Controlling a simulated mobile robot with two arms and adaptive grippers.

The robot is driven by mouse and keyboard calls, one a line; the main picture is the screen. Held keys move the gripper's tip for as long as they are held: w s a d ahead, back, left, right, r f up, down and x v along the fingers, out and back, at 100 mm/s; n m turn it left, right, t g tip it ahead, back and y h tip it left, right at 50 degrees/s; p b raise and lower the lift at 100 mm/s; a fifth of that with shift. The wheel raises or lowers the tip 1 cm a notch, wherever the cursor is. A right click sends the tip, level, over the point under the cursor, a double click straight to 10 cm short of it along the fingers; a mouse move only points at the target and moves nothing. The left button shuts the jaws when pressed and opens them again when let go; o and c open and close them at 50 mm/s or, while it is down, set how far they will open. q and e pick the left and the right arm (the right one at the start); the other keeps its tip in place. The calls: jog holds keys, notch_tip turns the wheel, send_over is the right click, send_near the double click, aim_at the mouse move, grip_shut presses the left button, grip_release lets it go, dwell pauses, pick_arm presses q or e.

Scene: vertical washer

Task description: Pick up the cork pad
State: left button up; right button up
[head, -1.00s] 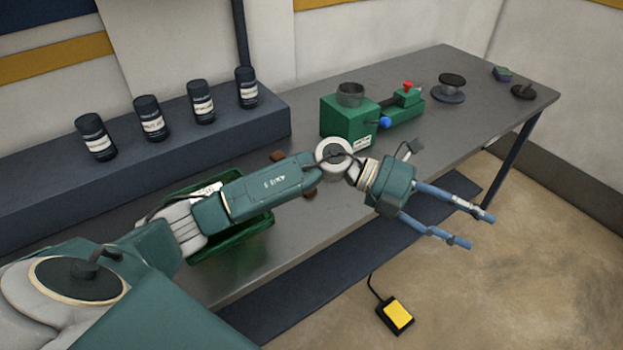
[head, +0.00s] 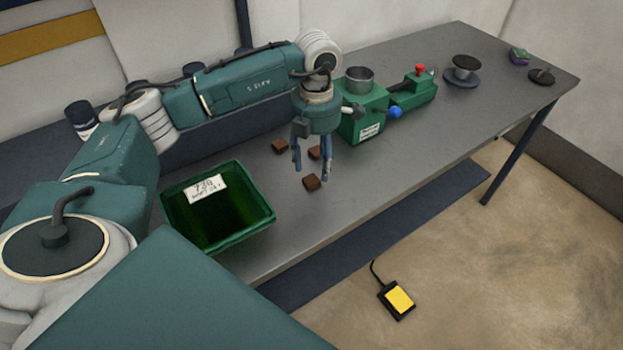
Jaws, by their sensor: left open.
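Three small brown blocks that look like cork pads lie on the grey bench: a back-left pad (head: 280,146), a middle pad (head: 314,153) and a front pad (head: 312,183). I cannot tell which one the task means. My left gripper (head: 312,175) points down with its blue fingers apart and nothing between them. In the picture its fingertips flank the front pad, and the middle pad shows between the fingers. How high the tips are above the bench is hard to tell. My right gripper is not in view.
A green bin (head: 247,228) stands left of the pads. A green washer fixture (head: 362,128) with a metal cup stands behind right, with a red-buttoned green box (head: 414,92) beside it. A black jar (head: 80,114) is at back left. A yellow pedal (head: 399,299) is on the floor.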

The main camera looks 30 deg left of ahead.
aim_at(313, 179)
pick_arm(q)
jog(key=f, duration=0.1)
jog(key=f+p, duration=0.1)
jog(key=f, duration=0.1)
jog(key=f+p, duration=0.1)
jog(key=shift+s+a+f, duration=0.1)
jog(key=shift+a+f, duration=0.05)
jog(key=shift+a, duration=0.1)
jog(key=shift+f, duration=0.55)
jog(key=c, duration=0.7)
